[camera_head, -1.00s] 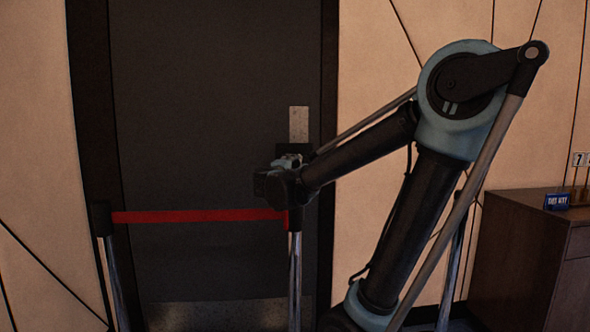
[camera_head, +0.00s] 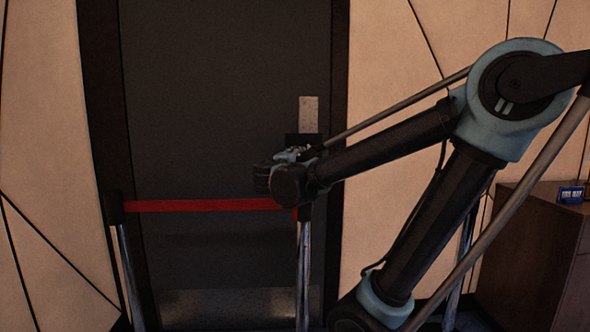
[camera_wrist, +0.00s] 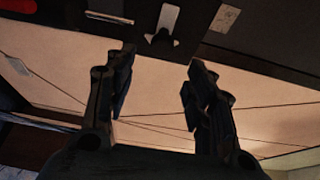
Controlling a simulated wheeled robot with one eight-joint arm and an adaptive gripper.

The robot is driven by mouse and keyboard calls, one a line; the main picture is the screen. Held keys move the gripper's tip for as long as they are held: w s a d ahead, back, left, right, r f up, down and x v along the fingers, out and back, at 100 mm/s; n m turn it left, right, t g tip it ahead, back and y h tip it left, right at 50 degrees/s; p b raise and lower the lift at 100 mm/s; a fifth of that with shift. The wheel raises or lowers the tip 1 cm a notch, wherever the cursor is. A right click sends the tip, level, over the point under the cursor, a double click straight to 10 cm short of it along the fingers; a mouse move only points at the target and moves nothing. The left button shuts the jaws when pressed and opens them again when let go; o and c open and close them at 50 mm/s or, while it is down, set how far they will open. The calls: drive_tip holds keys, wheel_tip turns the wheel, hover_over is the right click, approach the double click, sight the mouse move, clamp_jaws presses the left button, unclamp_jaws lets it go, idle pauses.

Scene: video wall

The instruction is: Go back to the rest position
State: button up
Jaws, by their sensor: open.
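My gripper shows in the wrist view (camera_wrist: 158,85) with its two dark fingers apart and nothing between them. In the head view my gripper (camera_head: 264,178) is at the end of my arm, in front of the dark door (camera_head: 210,120). It sits just above the red barrier belt (camera_head: 205,205), near the right-hand post. A clear gap between my gripper and the belt is hard to judge.
Metal barrier posts (camera_head: 128,270) stand in front of the door, another (camera_head: 303,270) below my gripper. A metal plate (camera_head: 308,112) is on the door's right side. A brown wooden cabinet (camera_head: 525,255) with a small blue sign (camera_head: 570,195) stands at the right. Beige panelled wall flanks the door.

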drive_tip(key=a+r+n+t+y, duration=0.2)
drive_tip(key=a+n+y, duration=0.3)
drive_tip(key=n+y, duration=0.65)
drive_tip(key=s+f+n+g+y, duration=0.1)
drive_tip(key=s+f+n+g, duration=0.2)
drive_tip(key=f+n, duration=0.25)
drive_tip(key=s+f+n+g+y, duration=0.1)
drive_tip(key=s+f+n+g, duration=0.25)
drive_tip(key=f, duration=0.35)
drive_tip(key=s+d+f+n+g+h, duration=0.2)
drive_tip(key=s+d+f+g+h, duration=0.5)
drive_tip(key=s+d+f, duration=1)
drive_tip(key=s+f+g, duration=0.3)
drive_tip(key=shift+s+f, duration=0.2)
drive_tip(key=shift+s, duration=0.2)
drive_tip(key=c, duration=0.4)
drive_tip(key=shift+d, duration=0.2)
